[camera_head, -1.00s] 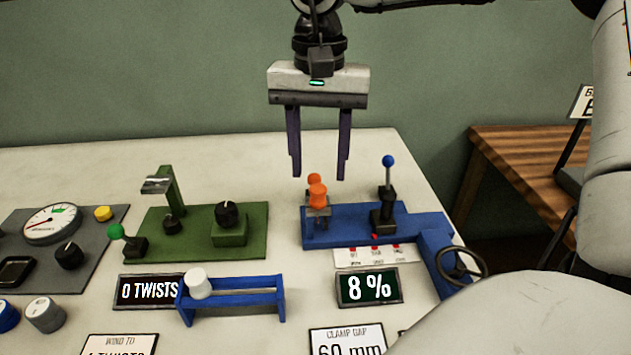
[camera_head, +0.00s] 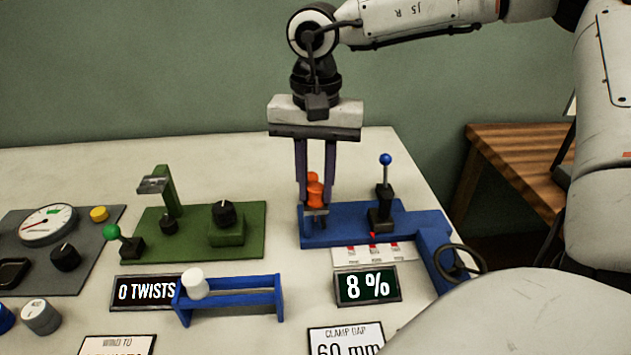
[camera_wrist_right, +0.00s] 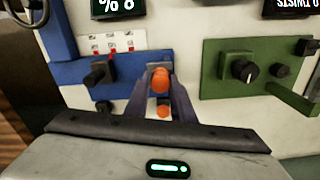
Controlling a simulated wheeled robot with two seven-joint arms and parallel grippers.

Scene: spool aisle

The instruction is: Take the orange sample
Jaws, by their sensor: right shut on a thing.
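The orange sample (camera_head: 314,188) stands upright at the left end of the blue fixture (camera_head: 345,232). My right gripper (camera_head: 314,205) has come down over it from above, and its two dark fingers are shut on the sample, one on each side. In the right wrist view the orange sample (camera_wrist_right: 160,82) shows between the fingertips, with a second orange part nearer the palm. The lower part of the sample is partly hidden by the fingers and a small grey holder. My left gripper is not in view.
A black lever with a blue knob (camera_head: 385,160) stands close right of the sample. A green fixture (camera_head: 245,240) is to the left.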

